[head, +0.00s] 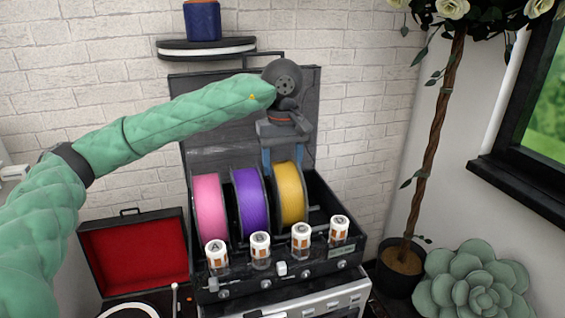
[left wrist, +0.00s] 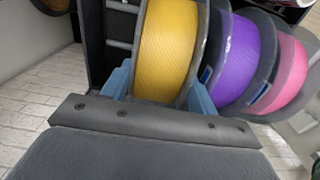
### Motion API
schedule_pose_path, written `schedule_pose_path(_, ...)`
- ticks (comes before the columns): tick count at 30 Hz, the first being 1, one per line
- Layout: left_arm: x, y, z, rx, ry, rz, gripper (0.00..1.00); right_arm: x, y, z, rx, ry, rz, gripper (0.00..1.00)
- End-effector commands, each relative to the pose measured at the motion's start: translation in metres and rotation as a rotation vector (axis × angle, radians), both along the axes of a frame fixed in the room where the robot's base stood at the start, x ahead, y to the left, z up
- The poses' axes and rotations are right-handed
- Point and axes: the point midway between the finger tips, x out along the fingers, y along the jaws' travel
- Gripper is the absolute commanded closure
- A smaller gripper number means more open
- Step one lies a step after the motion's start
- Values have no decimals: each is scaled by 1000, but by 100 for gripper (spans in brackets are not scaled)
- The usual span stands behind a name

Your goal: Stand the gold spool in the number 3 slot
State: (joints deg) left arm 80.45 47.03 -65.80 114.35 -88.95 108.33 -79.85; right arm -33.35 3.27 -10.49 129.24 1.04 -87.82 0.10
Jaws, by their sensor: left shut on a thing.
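The gold spool (head: 291,194) is upright in the black open case, to the right of the purple spool (head: 251,203) and the pink spool (head: 209,207). My left gripper (head: 283,160) reaches down from above, its blue fingers shut on the gold spool's upper part. In the left wrist view the gold spool (left wrist: 166,45) sits between the two blue fingers (left wrist: 160,88). I cannot tell whether the spool's bottom rests in its slot. Slot numbers are not readable. My right gripper is not in view.
Several white-capped jars (head: 301,238) line the case's front edge (head: 285,277). The case has bare room right of the gold spool. The raised lid (head: 210,150) stands behind. A red-lined box (head: 135,255) is at left, a potted tree (head: 402,262) at right.

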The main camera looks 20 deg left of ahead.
Motion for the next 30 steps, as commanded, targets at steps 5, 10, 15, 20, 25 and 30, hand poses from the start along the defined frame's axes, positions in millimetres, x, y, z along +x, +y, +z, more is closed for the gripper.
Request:
schedule_pose_path(5,0,0,0,-1,-2,0,100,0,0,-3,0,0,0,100)
schedule_pose_path(10,0,0,0,-1,-2,0,100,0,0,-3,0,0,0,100)
schedule_pose_path(15,0,0,0,-1,-2,0,31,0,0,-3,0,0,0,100)
schedule_pose_path(20,0,0,-1,0,-1,0,16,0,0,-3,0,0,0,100)
schedule_pose_path(25,0,0,-2,0,1,0,16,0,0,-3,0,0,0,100)
schedule_pose_path(30,0,0,2,0,1,0,16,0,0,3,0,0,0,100)
